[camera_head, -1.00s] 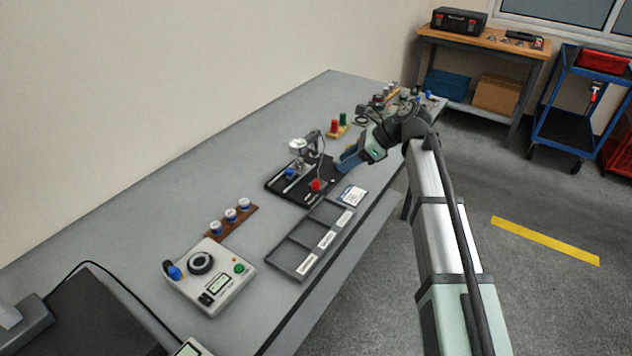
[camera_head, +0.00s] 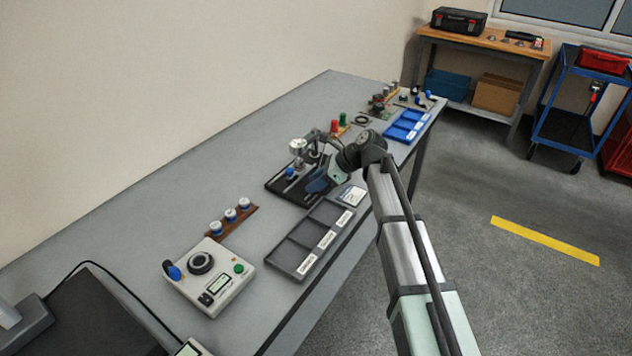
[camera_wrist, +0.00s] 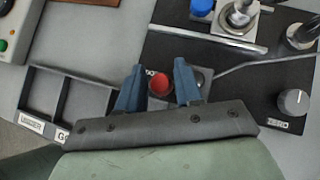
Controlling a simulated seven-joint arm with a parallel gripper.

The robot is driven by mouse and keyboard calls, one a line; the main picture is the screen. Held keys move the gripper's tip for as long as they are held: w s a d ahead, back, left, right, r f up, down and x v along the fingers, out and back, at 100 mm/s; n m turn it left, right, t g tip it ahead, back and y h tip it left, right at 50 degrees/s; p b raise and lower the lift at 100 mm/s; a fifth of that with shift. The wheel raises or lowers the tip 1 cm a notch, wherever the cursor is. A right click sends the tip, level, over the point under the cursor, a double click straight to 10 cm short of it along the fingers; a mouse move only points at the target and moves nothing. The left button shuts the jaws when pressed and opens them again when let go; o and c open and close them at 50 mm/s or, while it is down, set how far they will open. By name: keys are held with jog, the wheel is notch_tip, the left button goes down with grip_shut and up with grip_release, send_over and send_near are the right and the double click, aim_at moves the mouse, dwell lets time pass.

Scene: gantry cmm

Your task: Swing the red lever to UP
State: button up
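The red lever's round red end (camera_wrist: 160,85) lies between the two blue fingers of my gripper (camera_wrist: 159,68) in the wrist view. The fingers are apart, with a gap visible on both sides of the red end. Whether they are above it or level with it I cannot tell. The lever belongs to a black gauge base (camera_head: 280,187). A label beside the lever is partly covered, and no UP mark is readable. In the head view my gripper (camera_head: 318,184) is over the base's right front corner and hides the red end.
A grey knob marked ZERO (camera_wrist: 292,102), a blue knob (camera_wrist: 202,7) and a metal post (camera_wrist: 238,17) are on the base. A grey compartment tray (camera_head: 290,262) lies in front, with a white card (camera_head: 352,196) nearby. A control box (camera_head: 208,280) stands at the left.

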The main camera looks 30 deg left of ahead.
jog(key=shift+c, duration=0.2)
grip_shut()
jog(key=shift+w, duration=0.1)
jog(key=n+g+h, duration=0.1)
jog(key=n, duration=0.1)
jog(key=w+d+n+g+h, duration=0.1)
jog(key=n, duration=0.1)
jog(key=shift+g, duration=0.4)
jog(key=shift+w+d+n+g+h, duration=0.2)
jog(key=shift+n+g+h, duration=0.25)
jog(key=shift+n, duration=0.4)
jog(key=shift+w+d+n+g+h, duration=0.15)
jog(key=shift+n+g+h, duration=0.15)
jog(key=shift+n+h, duration=0.4)
jog(key=shift+w+d+n+g+h, duration=0.2)
jog(key=shift+n+g+h, duration=0.15)
jog(key=shift+n, duration=0.6)
jog(key=shift+o, duration=0.2)
grip_release()
